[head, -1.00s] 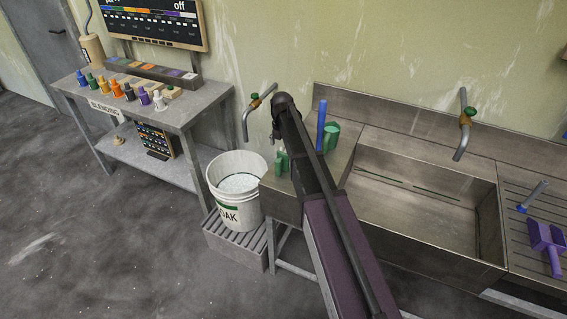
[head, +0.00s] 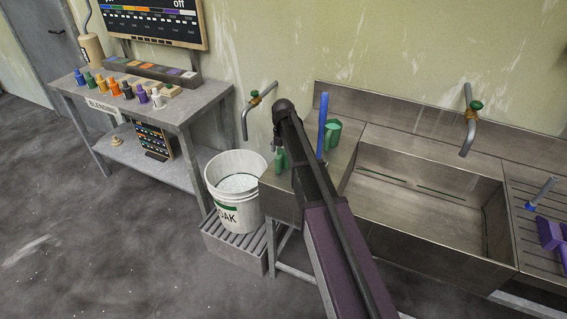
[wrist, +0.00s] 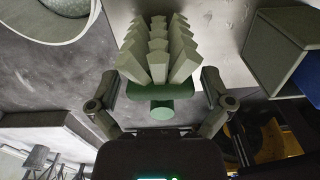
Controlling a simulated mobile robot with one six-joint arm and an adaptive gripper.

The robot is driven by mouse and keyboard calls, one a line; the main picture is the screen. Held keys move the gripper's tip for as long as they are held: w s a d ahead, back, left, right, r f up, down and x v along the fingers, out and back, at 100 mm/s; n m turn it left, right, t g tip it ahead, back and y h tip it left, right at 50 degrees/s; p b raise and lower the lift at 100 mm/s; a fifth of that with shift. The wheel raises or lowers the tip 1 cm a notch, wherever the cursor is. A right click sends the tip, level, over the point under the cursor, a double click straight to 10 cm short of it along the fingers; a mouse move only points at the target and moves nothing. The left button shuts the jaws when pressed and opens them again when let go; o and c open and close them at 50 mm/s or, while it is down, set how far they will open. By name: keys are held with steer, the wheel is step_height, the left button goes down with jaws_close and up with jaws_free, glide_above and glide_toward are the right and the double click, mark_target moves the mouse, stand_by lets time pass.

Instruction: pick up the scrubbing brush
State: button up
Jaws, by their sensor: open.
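The scrubbing brush (wrist: 160,50) has a dark green body and pale green bristle tufts. In the wrist view it lies just ahead of my gripper, its tufts facing away. My gripper (wrist: 160,84) is open, with one finger on each side of the brush's green body. I cannot tell whether the fingers touch it. In the head view the brush (head: 281,159) shows as a small green shape on the left end of the metal sink counter. My arm and gripper partly hide it there.
A green scoop (head: 333,130) and an upright blue handle (head: 322,122) stand close to the brush's right. A white pail (head: 235,190) stands left of the counter on a slatted stand. The sink basin (head: 430,205) and a purple scoop (head: 550,236) lie right.

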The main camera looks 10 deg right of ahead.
steer(key=shift+f, duration=0.1)
stand_by(0.6)
steer(key=c, duration=1.2)
step_height(320, 180, up, 10)
steer(key=p, duration=1)
steer(key=o, duration=0.5)
steer(key=shift+c, duration=1.1)
steer(key=shift+s, duration=0.15)
